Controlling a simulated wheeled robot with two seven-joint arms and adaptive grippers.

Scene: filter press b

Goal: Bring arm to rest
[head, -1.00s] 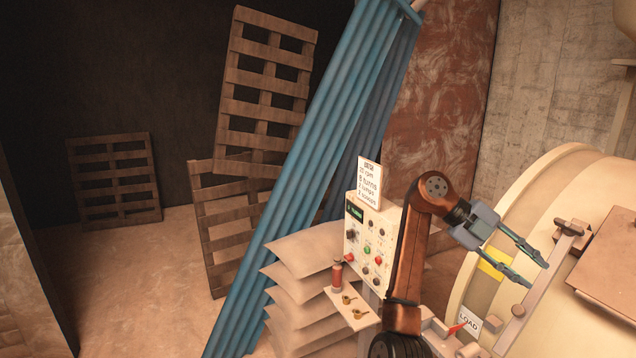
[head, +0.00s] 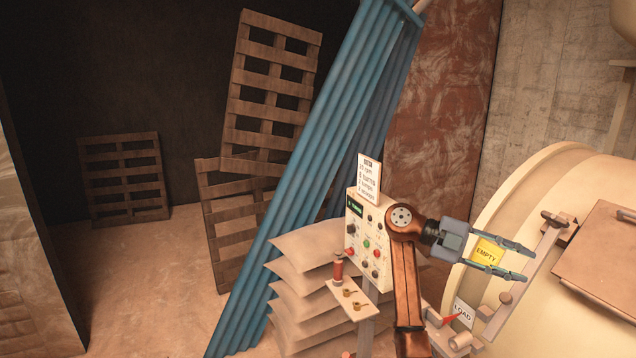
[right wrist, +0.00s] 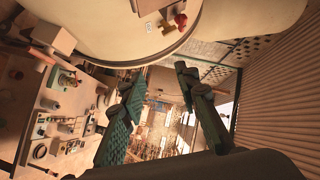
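My right arm rises from the bottom of the head view, bends at a copper-coloured elbow and points right. My right gripper (head: 530,261) is open, with its two fingers spread apart and nothing between them. It is in front of the cream drum (head: 548,185), near the yellow EMPTY label (head: 486,252). In the right wrist view the gripper's fingers (right wrist: 165,105) are also apart and empty. My left gripper is not in view.
A control panel (head: 354,238) with buttons stands left of my arm, above a small shelf (head: 352,299). Stacked sacks (head: 300,290) and a blue strip curtain (head: 300,190) are further left. Wooden pallets (head: 268,85) lean at the back. The floor (head: 150,270) at left is clear.

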